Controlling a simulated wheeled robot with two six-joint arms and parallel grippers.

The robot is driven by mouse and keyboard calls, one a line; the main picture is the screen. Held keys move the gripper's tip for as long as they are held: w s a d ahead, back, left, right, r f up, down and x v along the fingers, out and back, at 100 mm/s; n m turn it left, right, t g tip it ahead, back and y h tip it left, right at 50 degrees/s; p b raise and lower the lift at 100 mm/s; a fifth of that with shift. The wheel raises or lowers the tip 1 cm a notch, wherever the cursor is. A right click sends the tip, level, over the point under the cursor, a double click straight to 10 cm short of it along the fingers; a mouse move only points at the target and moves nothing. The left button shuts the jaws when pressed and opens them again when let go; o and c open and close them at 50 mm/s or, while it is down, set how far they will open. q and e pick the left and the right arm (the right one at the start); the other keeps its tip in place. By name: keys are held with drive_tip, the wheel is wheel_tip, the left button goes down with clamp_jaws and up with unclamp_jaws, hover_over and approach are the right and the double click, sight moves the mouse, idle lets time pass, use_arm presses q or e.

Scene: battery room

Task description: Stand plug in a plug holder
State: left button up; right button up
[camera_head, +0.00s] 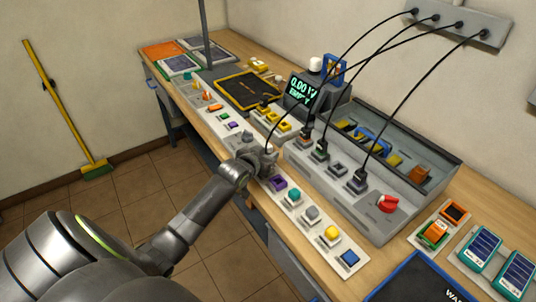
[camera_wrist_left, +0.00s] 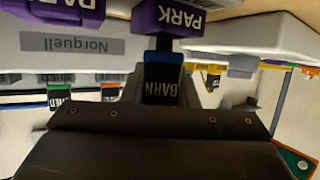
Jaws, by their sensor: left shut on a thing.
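My left gripper (camera_head: 266,158) is shut on a plug at the front of the bench, with a black cable rising from it to the wall panel. In the left wrist view the plug (camera_wrist_left: 162,82) is black with a blue band and reads BARN upside down. A purple block marked PARK (camera_wrist_left: 176,18) shows just beyond the plug; whether they touch I cannot tell. On a pale strip at the bench front stand coloured holders: purple (camera_head: 278,183), teal (camera_head: 294,197), grey (camera_head: 312,214), yellow (camera_head: 332,234) and blue (camera_head: 348,258). My right gripper is not in view.
A grey charger box (camera_head: 310,172) with other cabled plugs (camera_head: 357,183) and a red knob (camera_head: 387,203) stands behind the strip. A display (camera_head: 302,90) reads 0.00 V. A wall panel (camera_head: 460,22) holds the cables. Battery packs (camera_head: 482,248) lie at right.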

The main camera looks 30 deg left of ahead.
use_arm(q)
drive_tip(key=shift+p, duration=0.6)
idle(1.1)
drive_tip(key=shift+f+b, duration=0.4)
drive_tip(key=shift+f, duration=0.2)
drive_tip(key=o, duration=0.7)
drive_tip(key=shift+p+v, duration=0.85)
drive_tip(key=shift+p, duration=0.15)
drive_tip(key=p+v, duration=0.3)
drive_tip(key=v, duration=0.1)
drive_tip(key=shift+r+p, duration=0.2)
drive_tip(key=shift+p, duration=0.2)
drive_tip(key=shift+p+v, duration=2.15)
drive_tip(key=shift+v, duration=0.5)
drive_tip(key=shift+f, duration=0.15)
